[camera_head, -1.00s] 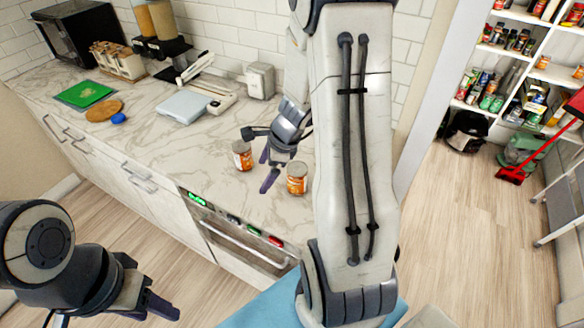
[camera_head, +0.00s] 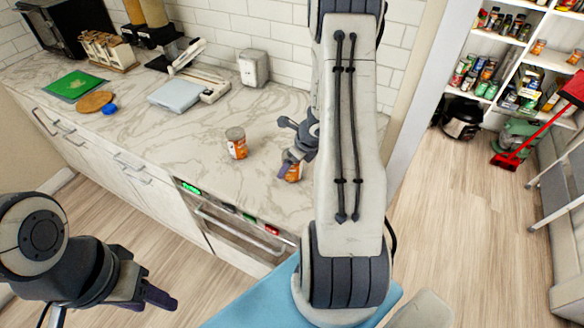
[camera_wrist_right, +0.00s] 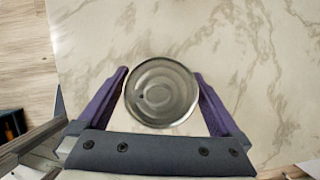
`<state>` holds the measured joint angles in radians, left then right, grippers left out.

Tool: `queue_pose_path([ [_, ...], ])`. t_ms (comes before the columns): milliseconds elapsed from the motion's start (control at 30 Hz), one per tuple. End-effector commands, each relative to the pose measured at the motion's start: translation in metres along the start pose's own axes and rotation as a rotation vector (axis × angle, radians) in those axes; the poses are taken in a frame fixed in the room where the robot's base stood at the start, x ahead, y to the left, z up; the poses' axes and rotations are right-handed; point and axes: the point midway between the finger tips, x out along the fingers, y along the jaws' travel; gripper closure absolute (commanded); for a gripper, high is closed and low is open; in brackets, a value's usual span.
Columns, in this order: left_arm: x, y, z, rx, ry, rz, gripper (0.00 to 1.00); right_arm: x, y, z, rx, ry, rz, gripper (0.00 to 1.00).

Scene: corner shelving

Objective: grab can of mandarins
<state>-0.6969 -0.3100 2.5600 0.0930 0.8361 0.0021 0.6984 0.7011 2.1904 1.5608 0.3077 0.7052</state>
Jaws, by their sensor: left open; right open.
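Two cans with orange labels stand upright on the marble counter (camera_head: 195,135). The left can (camera_head: 236,144) stands clear of both grippers. The right can (camera_head: 294,174) is partly hidden behind my right gripper (camera_head: 291,163). In the right wrist view a can's round metal lid (camera_wrist_right: 161,92) lies between the two purple fingers of my right gripper (camera_wrist_right: 160,82). These fingers are open on either side of it. The label text is too small to read. My left gripper (camera_head: 150,294) is open and empty, low at the left, over the floor in front of the counter.
A grey scale-like appliance (camera_head: 178,94), a green board (camera_head: 74,86), a round wooden board (camera_head: 94,102) and a toaster-like box (camera_head: 253,68) stand farther back. Pantry shelves (camera_head: 540,62) are at the right. The counter left of the cans is clear.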

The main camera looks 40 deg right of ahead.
Motion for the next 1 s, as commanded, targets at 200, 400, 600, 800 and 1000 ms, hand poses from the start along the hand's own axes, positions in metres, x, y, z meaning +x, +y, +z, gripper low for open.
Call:
queue_pose_path([
  [200,0.006,-0.001,0.0,0.0,0.0,0.0,0.5,0.025,0.001,0.0,-0.001,0.001,0.001,0.0],
  [400,0.006,0.0,0.0,0.0,0.0,0.0,0.5,0.025,0.0,0.001,-0.002,0.0,0.0,0.0],
  [600,0.006,0.0,0.0,0.0,0.0,0.0,0.5,0.025,0.0,0.001,-0.001,0.0,0.0,0.61],
  [800,0.006,0.0,0.0,0.0,0.0,0.0,0.5,0.025,0.0,0.001,-0.002,-0.002,0.0,1.0],
  [1000,0.004,0.0,0.0,0.0,0.0,0.0,0.5,0.022,0.0,0.002,-0.002,-0.002,-0.001,1.0],
])
